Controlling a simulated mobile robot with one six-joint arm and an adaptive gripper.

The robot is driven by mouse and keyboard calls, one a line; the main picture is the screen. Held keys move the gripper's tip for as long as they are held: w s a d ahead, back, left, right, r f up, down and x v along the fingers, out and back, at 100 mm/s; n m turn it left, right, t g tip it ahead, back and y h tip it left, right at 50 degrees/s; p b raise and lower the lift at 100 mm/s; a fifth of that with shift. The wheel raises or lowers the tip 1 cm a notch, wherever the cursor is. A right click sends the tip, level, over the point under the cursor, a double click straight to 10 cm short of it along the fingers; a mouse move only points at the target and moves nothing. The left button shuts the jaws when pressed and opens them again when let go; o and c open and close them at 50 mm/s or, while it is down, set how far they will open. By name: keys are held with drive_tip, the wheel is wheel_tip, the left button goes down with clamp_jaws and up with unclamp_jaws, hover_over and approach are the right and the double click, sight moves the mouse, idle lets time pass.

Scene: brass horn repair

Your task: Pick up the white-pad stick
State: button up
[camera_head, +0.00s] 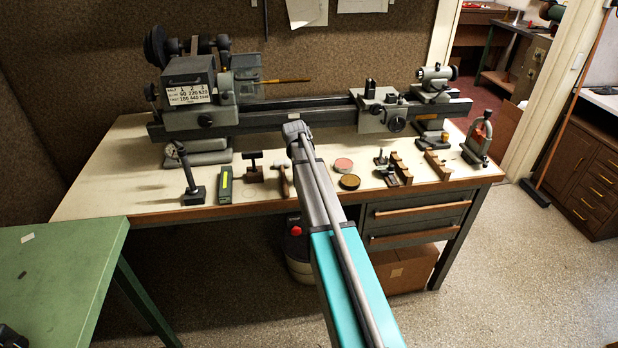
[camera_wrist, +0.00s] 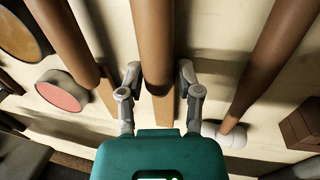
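The white-pad stick is a brown rod (camera_wrist: 270,55) with a rounded white pad (camera_wrist: 225,133) at its lower end, in the right part of the wrist view. My gripper (camera_wrist: 158,75) is open, with its two fingers on either side of another brown stick (camera_wrist: 153,35) in the middle. Bare gaps show between the fingers and this middle stick. The white-pad stick lies outside the fingers, to the right of the right finger.
A third brown stick (camera_wrist: 65,40) stands left of my gripper, near a red-topped round tin (camera_wrist: 62,96). A brown block (camera_wrist: 300,130) lies at the right. In the head view a lathe (camera_head: 290,112) stands along the back of the workbench (camera_head: 120,190), with small tools along its front.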

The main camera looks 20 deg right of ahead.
clamp_jaws()
drive_tip(key=shift+r, duration=0.15)
wheel_tip(320, 180, up, 3)
drive_tip(key=p, duration=0.3)
drive_tip(key=s+d+r+p, duration=0.7)
drive_tip(key=s+r+p, duration=0.2)
drive_tip(key=s, duration=0.3)
drive_tip(key=shift+r+p, duration=0.35)
drive_tip(key=shift+p, duration=0.2)
drive_tip(key=shift+s, duration=0.1)
